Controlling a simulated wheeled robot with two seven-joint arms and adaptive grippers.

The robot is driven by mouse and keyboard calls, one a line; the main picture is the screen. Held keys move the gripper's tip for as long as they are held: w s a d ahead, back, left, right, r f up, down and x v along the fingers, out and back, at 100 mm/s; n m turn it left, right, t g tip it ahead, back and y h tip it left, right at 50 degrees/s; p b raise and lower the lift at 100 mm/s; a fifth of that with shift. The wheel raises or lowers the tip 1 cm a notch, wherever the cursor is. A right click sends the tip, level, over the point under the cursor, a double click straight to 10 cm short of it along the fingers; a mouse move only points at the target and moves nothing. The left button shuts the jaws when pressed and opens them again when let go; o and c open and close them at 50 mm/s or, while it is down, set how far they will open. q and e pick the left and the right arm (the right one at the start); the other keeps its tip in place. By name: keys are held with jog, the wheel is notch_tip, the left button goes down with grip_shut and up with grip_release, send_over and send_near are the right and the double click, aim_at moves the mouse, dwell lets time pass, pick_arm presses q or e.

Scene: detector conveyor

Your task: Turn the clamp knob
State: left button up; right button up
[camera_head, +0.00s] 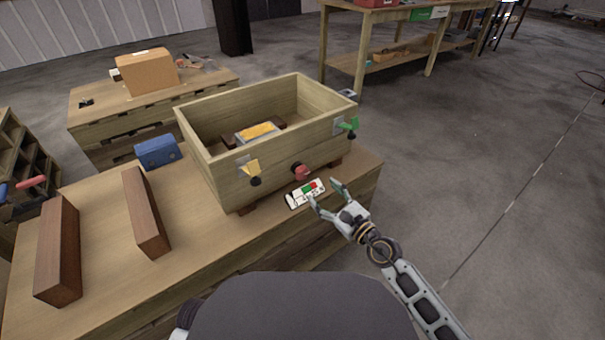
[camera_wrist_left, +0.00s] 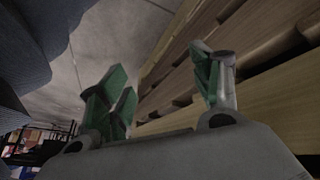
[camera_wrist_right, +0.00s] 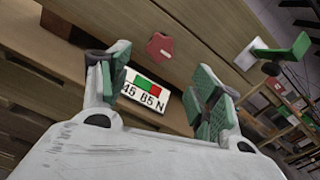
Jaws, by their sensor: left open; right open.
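The red clamp knob (camera_head: 301,171) sits on the front face of the wooden box (camera_head: 228,175). Below it is a white label plate (camera_head: 305,193) with green and red patches. My right gripper (camera_head: 324,194) is open and empty, in front of the plate and a little below and right of the knob. In the right wrist view the red knob (camera_wrist_right: 160,46) shows beyond the fingertips, above the plate (camera_wrist_right: 145,92), which appears between the fingers. My left gripper (camera_wrist_left: 165,85) is open and empty beside stacked wooden boards; it is not visible in the head view.
A yellow-topped block (camera_head: 255,131) lies inside. Two brown wooden bars (camera_head: 146,212) and a blue case (camera_head: 158,151) are on the bench. Open floor lies right.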

aim_at(305, 176)
jog(key=b+x, duration=0.1)
jog(key=x, duration=0.5)
jog(key=shift+w+a, duration=0.25)
jog(key=shift+x, duration=1.2)
jog(key=shift+b+x, duration=0.5)
jog(key=shift+x, duration=0.45)
pick_arm(q)
jog(key=shift+t+h, duration=0.3)
jog(key=shift+t, duration=0.1)
jog(key=shift+d+f, duration=0.2)
jog(key=shift+f, duration=0.95)
jog(key=shift+d+f, duration=0.2)
jog(key=shift+f, duration=0.9)
pick_arm(e)
jog(key=shift+w+a, duration=0.15)
jog(key=shift+w, duration=0.15)
pick_arm(q)
jog(key=shift+r, duration=0.1)
pick_arm(e)
jog(key=shift+c, duration=0.4)
pick_arm(q)
jog(key=shift+r, duration=0.1)
pick_arm(e)
jog(key=c, duration=1)
